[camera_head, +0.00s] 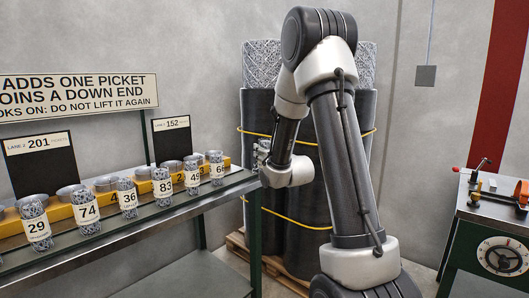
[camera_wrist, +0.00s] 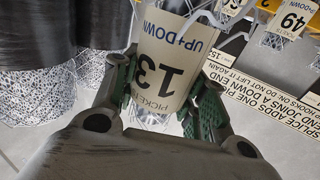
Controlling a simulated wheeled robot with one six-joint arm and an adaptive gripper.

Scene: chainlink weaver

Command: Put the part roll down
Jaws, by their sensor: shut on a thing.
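In the wrist view my gripper (camera_wrist: 163,90) has its green-padded fingers on both sides of a part roll (camera_wrist: 165,62). The roll is a mesh cylinder with a cream label reading 13 pickets, UP+DOWN, upside down in this view. My gripper is shut on it. In the head view my gripper (camera_head: 263,152) is at the right end of the bench, partly hidden by my arm. The held roll is hard to make out there, and its lower end is hidden in the wrist view.
Several labelled rolls, including 29 (camera_head: 37,222) and 83 (camera_head: 162,188), stand in a row on the bench (camera_head: 130,233). Big dark-wrapped rolls (camera_head: 258,130) stand on a pallet behind my arm. A green machine stand (camera_head: 490,230) is at right.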

